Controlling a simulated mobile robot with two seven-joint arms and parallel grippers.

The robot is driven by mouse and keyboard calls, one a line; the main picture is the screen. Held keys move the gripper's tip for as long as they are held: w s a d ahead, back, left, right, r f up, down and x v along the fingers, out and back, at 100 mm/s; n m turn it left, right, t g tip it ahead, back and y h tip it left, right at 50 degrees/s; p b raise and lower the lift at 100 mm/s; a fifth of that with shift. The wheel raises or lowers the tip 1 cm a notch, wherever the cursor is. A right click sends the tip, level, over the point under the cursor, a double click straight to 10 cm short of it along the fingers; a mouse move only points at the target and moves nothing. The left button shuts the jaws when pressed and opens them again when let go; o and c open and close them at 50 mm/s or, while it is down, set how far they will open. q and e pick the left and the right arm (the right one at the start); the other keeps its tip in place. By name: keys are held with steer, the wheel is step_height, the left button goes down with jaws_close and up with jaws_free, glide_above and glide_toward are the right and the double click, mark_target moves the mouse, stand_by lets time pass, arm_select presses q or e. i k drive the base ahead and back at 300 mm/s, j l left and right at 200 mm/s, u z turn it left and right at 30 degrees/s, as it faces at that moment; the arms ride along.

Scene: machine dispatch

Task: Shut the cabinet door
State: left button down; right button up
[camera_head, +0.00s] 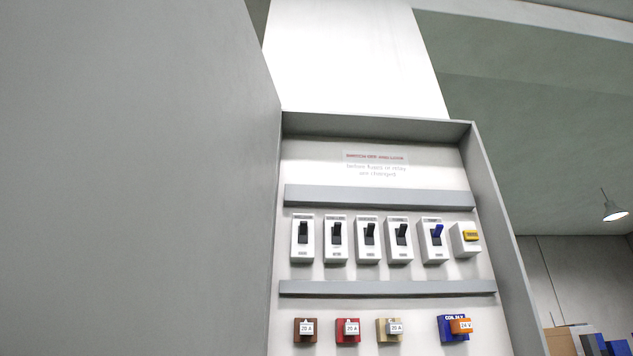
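The cabinet door (130,180) is a large plain grey panel that fills the left of the head view. It stands wide open, joined along the left edge of the cabinet. The cabinet (497,225) is a shallow grey box with its inside showing. Inside is a row of white switches (336,240) with dark levers, one with a blue lever, and a yellow-fronted unit (470,237) at the right end. Below are a brown, a red, a beige and a blue-and-orange module (453,328). Neither of my grippers is in view, and the cabinet's lower part is cut off.
A white wall panel (355,55) rises behind the cabinet. At the right, a hanging lamp (613,211) and boxes (575,340) show farther back. No obstacle shows in front of the cabinet opening.

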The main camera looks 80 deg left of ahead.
mark_target(140, 138)
steer(key=k+z, duration=0.1)
steer(key=z, duration=1.6)
steer(key=l+z, duration=0.1)
steer(key=z, duration=0.3)
steer(key=k+l+z, duration=0.1)
steer(key=z, duration=0.35)
steer(key=l+z, duration=0.2)
steer(key=z, duration=0.2)
steer(key=l+u, duration=0.5)
steer(key=k+l+u, duration=0.15)
steer(key=u, duration=0.75)
steer(key=l+u, duration=0.1)
steer(key=u, duration=0.35)
steer(key=k+u, duration=0.1)
steer(key=u, duration=0.75)
